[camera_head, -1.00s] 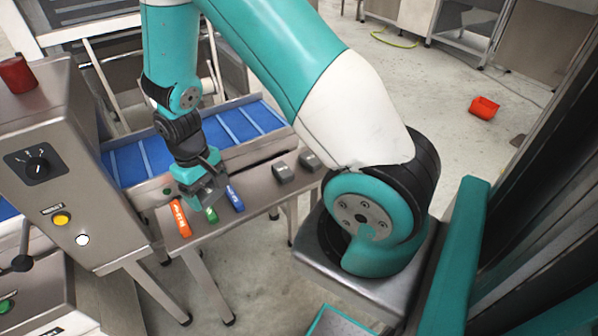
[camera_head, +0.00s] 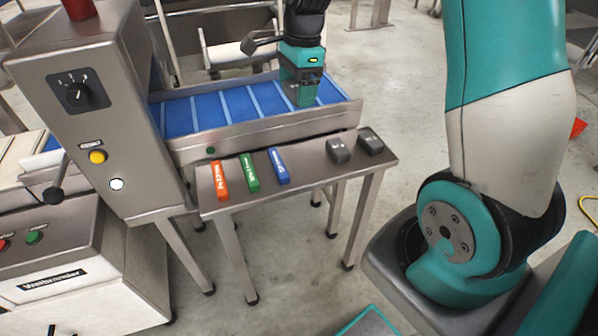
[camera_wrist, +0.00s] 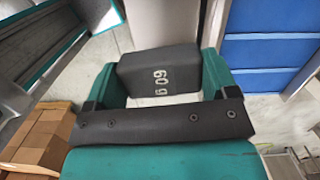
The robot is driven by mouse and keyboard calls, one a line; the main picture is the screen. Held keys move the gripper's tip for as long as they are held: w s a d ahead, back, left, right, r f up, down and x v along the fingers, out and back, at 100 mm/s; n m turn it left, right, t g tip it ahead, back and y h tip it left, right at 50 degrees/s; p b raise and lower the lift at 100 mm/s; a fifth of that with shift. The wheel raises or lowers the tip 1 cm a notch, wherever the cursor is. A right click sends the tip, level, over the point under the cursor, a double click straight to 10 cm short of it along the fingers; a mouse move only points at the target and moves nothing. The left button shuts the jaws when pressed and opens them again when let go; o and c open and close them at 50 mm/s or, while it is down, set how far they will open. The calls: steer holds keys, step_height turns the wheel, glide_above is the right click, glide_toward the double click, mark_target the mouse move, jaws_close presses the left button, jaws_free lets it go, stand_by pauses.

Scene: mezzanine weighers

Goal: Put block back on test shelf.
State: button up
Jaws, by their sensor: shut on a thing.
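My gripper (camera_wrist: 165,85) is shut on a dark grey block (camera_wrist: 160,72) with white marking like "60 g", held between its green fingers in the wrist view. In the head view my gripper (camera_head: 304,98) is over the right part of the blue belt, behind the shelf; the held block cannot be made out there. The steel test shelf (camera_head: 308,168) stands in front of the belt. On it lie an orange block (camera_head: 220,181), a green block (camera_head: 250,172), a blue block (camera_head: 278,166) and two dark grey blocks (camera_head: 338,150) (camera_head: 370,141).
The blue belt (camera_head: 205,112) has a raised steel side rail (camera_head: 255,136) between it and the shelf. A steel control cabinet (camera_head: 130,150) with a knob and buttons stands at the left. Bare shelf shows between the blue and grey blocks. Cardboard boxes (camera_wrist: 40,135) show in the wrist view.

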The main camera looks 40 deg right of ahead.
mark_target(297, 164)
steer(key=shift+d+m, duration=0.2)
steer(key=shift+m, duration=0.2)
steer(key=shift+f, duration=0.25)
step_height(297, 164, down, 19)
steer(key=b, duration=0.2)
steer(key=shift+b, duration=0.3)
steer(key=shift+f, duration=0.1)
